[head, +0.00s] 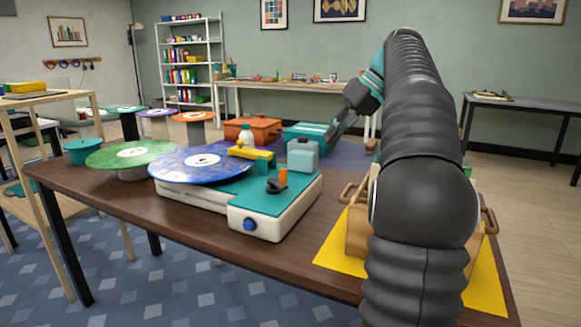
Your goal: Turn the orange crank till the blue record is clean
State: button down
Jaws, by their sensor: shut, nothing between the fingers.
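The blue record (190,167) lies flat on a white and teal cleaning machine (262,222) on the brown table. Pale specks show on its surface, and it has a white label at its centre. A yellow arm (251,151) reaches over the record's right side. The orange crank handle (283,176) stands upright on a dark crank base (275,187) on the machine's right part. My gripper (331,138) is shut and empty. In the picture it appears above and to the right of the crank, apart from it.
A pale teal tank (303,154) stands behind the crank. A green record (130,154) lies to the left. A wooden crate (357,232) stands on a yellow mat (337,250) at the right, partly hidden by my arm. A white bottle (246,134) stands behind the record.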

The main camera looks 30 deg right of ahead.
jog(key=d, duration=0.2)
jog(key=b, duration=0.3)
send_near(277, 179)
notch_tip(277, 179, down, 4)
jog(key=d, duration=0.3)
jog(key=shift+s+a, duration=0.15)
jog(key=shift+a, duration=0.95)
jog(key=shift+s+a, duration=0.2)
jog(key=shift+a, duration=0.9)
jog(key=shift+s+d, duration=0.1)
